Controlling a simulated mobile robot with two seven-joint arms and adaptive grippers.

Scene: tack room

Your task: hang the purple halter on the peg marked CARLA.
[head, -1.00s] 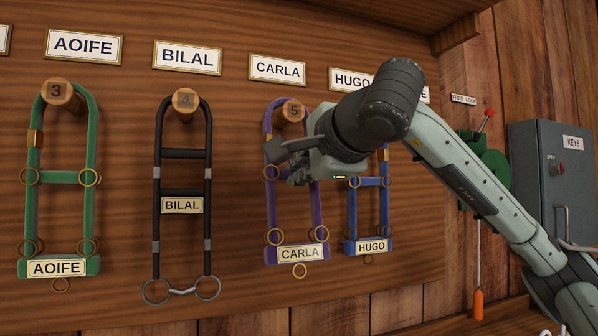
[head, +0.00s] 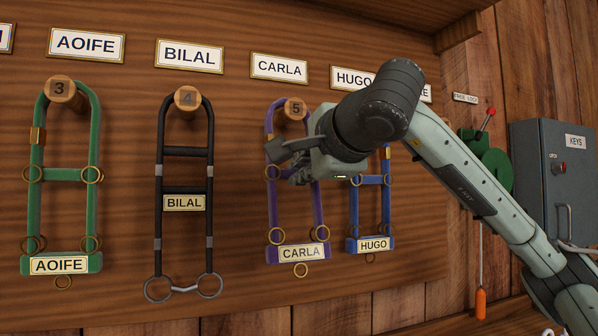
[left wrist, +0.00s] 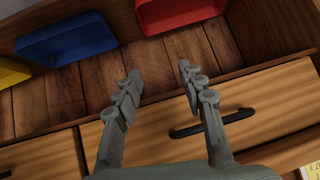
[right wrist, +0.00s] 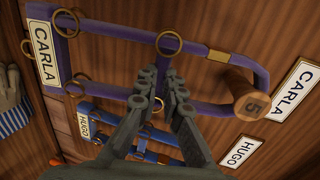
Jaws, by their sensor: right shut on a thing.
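The purple halter (head: 318,210), with brass rings and a CARLA plate at its bottom, hangs upright against the wooden board. Its top loop goes around the peg numbered 5 (head: 295,109), below the CARLA sign (head: 279,68). Whether the strap rests on the peg is unclear. My right gripper (head: 294,172) is at the halter's middle, partly hiding it. In the right wrist view, the right gripper (right wrist: 164,80) is shut on the purple halter (right wrist: 205,52) near its crossbar. My left gripper (left wrist: 158,78) is open and empty, seen only in the left wrist view.
A blue halter (head: 372,215) marked HUGO hangs close on the right, partly behind my arm. The black BILAL halter (head: 183,155) and green AOIFE halter (head: 62,176) hang on the left. Blue (left wrist: 65,38) and red (left wrist: 180,10) bins and drawers show near my left gripper.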

